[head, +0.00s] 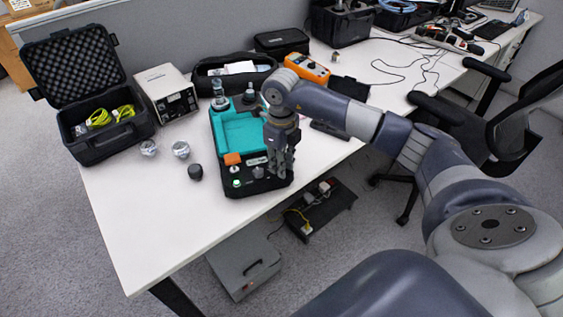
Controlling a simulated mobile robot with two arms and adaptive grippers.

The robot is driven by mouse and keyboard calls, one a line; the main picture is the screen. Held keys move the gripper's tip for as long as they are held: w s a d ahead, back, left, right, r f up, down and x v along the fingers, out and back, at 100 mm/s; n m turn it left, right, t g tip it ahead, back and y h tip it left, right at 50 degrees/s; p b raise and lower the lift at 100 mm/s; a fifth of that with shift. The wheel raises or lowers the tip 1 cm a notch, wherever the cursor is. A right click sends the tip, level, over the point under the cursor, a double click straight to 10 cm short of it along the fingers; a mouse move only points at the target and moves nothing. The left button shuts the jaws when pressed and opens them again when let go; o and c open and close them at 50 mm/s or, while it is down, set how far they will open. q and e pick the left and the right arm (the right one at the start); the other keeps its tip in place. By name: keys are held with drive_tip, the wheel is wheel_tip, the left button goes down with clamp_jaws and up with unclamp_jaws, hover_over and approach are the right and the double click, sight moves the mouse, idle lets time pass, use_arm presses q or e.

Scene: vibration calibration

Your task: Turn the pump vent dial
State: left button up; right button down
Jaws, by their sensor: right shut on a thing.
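The pump (236,136) is a teal and black unit standing on the white table, with an orange part, a green knob and other small controls on its front. My right gripper (279,172) reaches in from the right and points down at the front right of the pump's control face. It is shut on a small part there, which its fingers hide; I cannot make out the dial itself. My left gripper is not in view.
An open black foam-lined case (108,124) with yellow-green cables stands at the left. A white instrument box (168,93), a black pouch (234,72) and an orange meter (307,68) lie behind the pump. Small round parts (181,149) lie left of it. The front left table is clear.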

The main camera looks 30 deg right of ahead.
drive_tip(key=m, duration=0.4)
drive_tip(key=shift+a, duration=0.1)
drive_tip(key=m+p, duration=0.1)
drive_tip(key=m, duration=0.3)
drive_tip(key=shift+a+r+m, duration=0.1)
drive_tip(key=shift+m, duration=0.3)
drive_tip(key=m, duration=0.4)
drive_tip(key=shift+w+m+p, duration=0.1)
drive_tip(key=shift+m+p, duration=0.2)
drive_tip(key=shift+p, duration=0.05)
drive_tip(key=shift+a+m+p, duration=0.1)
drive_tip(key=shift+m+p, duration=0.25)
drive_tip(key=shift+m, duration=1.45)
drive_tip(key=c, duration=1.7)
unclamp_jaws()
